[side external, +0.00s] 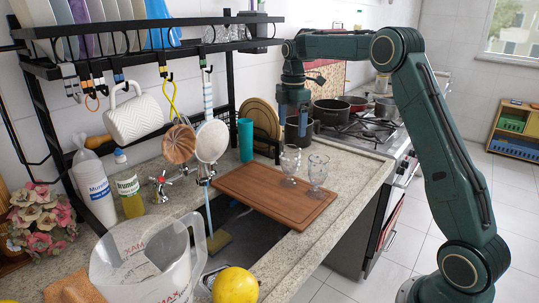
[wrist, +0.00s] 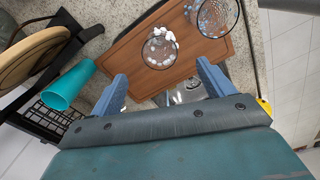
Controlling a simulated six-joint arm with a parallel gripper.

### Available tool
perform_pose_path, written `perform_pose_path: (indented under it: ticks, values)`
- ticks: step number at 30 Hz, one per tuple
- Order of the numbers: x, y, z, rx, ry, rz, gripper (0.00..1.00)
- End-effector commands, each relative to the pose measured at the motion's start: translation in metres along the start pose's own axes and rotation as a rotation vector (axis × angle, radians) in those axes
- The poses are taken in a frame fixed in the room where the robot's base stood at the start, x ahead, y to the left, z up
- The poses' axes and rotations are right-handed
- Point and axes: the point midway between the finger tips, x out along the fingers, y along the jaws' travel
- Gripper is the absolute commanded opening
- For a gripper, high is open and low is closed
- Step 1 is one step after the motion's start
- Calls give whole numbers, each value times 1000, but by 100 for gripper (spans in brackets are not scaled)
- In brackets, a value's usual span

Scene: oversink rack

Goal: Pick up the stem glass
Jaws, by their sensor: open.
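Two clear stem glasses stand upright on a brown wooden board (side external: 262,189). The left stem glass (side external: 290,163) and the right one (side external: 318,172), nearer the counter's front edge, look much alike; I cannot tell which one the task means. In the wrist view they show from above as the nearer glass (wrist: 160,48) and the farther one (wrist: 215,15), partly cut off at the top. My gripper (side external: 293,128) points down above the board, higher than the glasses. Its blue fingers (wrist: 161,71) are apart and empty, with the nearer glass ahead of them.
A dark pot (side external: 298,129) stands behind my gripper. The black rack (side external: 236,60) rises at the left. A measuring jug (side external: 145,265) and a yellow fruit (side external: 235,286) are in the foreground.

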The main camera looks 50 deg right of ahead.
Motion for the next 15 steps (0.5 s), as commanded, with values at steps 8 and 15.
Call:
perform_pose_path:
  ticks: [8,15]
  values:
    - [13,0,0,1,0,-2,81]
    - [47,-1,0,1,0,-3,81]
